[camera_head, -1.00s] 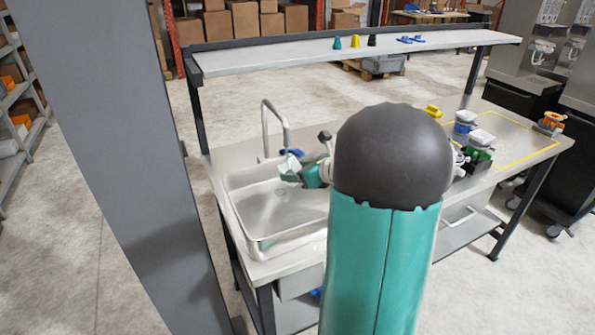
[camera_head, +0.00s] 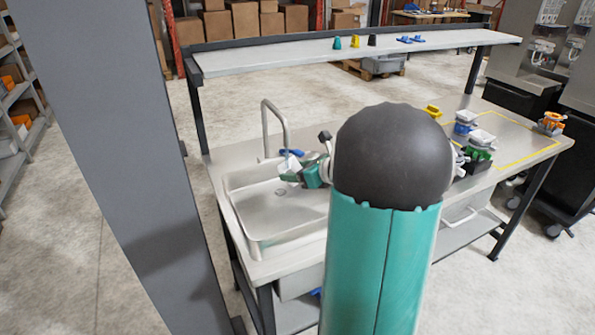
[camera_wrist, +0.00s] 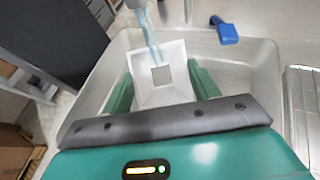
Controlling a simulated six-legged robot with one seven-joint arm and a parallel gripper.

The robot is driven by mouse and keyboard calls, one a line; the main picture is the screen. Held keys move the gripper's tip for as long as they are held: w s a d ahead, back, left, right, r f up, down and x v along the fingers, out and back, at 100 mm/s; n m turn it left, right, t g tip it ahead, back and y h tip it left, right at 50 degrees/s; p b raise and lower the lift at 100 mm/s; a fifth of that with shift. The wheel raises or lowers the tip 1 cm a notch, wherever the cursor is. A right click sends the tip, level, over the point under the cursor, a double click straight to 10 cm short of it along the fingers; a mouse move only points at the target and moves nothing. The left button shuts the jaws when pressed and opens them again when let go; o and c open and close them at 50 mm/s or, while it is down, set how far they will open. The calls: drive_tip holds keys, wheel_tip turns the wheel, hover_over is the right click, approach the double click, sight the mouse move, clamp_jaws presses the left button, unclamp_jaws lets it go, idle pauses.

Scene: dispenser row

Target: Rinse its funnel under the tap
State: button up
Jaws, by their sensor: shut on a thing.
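My gripper (camera_wrist: 165,92) is shut on a white square funnel (camera_wrist: 148,95), one green finger on each side of it. In the wrist view the funnel's opening with a square hole faces the camera, above the sink basin (camera_wrist: 262,95). The tap (camera_head: 283,125) arches over the sink, and its spout end (camera_wrist: 136,3) shows at the top of the wrist view. A bluish stream of water (camera_wrist: 152,35) runs from the spout to the funnel's upper edge. In the head view my gripper (camera_head: 296,171) is over the sink's back part, partly hidden by my arm.
A blue tap lever (camera_wrist: 225,32) stands behind the sink. Dispensers with white tops (camera_head: 481,138) stand on the counter at the right, with a yellow piece (camera_head: 432,111) nearby. A shelf (camera_head: 300,55) above holds small coloured nozzles. A grey pillar (camera_head: 125,170) blocks the left.

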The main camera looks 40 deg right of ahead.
drive_tip(key=shift+s, duration=0.1)
drive_tip(key=s+a+r, duration=0.1)
drive_tip(key=s+a, duration=0.1)
drive_tip(key=s, duration=0.6)
drive_tip(key=shift+s+a+r, duration=0.2)
drive_tip(key=shift+a+r, duration=0.05)
idle(0.3)
drive_tip(key=shift+a, duration=0.1)
